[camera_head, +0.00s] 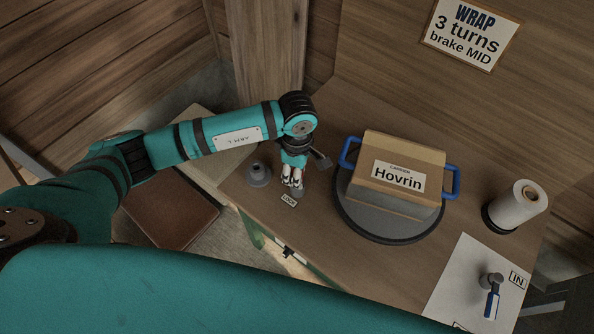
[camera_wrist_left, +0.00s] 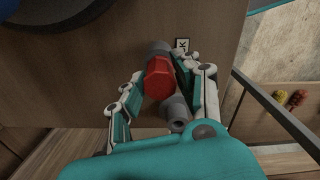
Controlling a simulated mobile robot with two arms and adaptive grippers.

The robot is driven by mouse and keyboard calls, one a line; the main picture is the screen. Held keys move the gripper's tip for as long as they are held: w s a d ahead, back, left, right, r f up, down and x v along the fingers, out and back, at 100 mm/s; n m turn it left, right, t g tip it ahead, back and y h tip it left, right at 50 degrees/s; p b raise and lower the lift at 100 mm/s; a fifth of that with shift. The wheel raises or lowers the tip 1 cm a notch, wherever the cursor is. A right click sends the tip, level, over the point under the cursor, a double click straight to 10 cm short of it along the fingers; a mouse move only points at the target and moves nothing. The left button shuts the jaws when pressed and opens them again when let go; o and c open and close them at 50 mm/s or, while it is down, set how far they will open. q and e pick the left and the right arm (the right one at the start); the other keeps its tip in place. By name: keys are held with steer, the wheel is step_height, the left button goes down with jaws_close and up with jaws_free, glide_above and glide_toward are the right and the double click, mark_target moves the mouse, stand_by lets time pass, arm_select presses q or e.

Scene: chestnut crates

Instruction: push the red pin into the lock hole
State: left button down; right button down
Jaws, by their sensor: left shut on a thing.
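My left gripper (camera_head: 292,182) points down at the wooden table, just behind the lock label (camera_head: 289,200). In the left wrist view its two fingers are closed around the red pin (camera_wrist_left: 160,78). The pin's red head shows between the fingers. A grey round piece (camera_wrist_left: 158,48) shows beyond the pin's head, beside the label (camera_wrist_left: 182,45). I cannot tell whether it is the pin's shank or the lock collar. The lock hole itself is hidden, so the pin's depth cannot be told. My right gripper is not in view.
A grey cone-shaped holder (camera_head: 258,175) stands left of the gripper. A round turntable (camera_head: 372,222) bears a Hovrin box (camera_head: 400,170) with blue handles to the right.

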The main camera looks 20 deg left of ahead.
arm_select(q)
steer(key=shift+f, duration=0.4)
steer(key=shift+f+b, duration=0.1)
steer(key=shift+b, duration=0.2)
steer(key=c, duration=0.9)
jaws_free()
steer(key=shift+o, duration=0.2)
steer(key=shift+r, duration=0.4)
step_height(320, 180, up, 7)
steer(key=shift+r, duration=0.2)
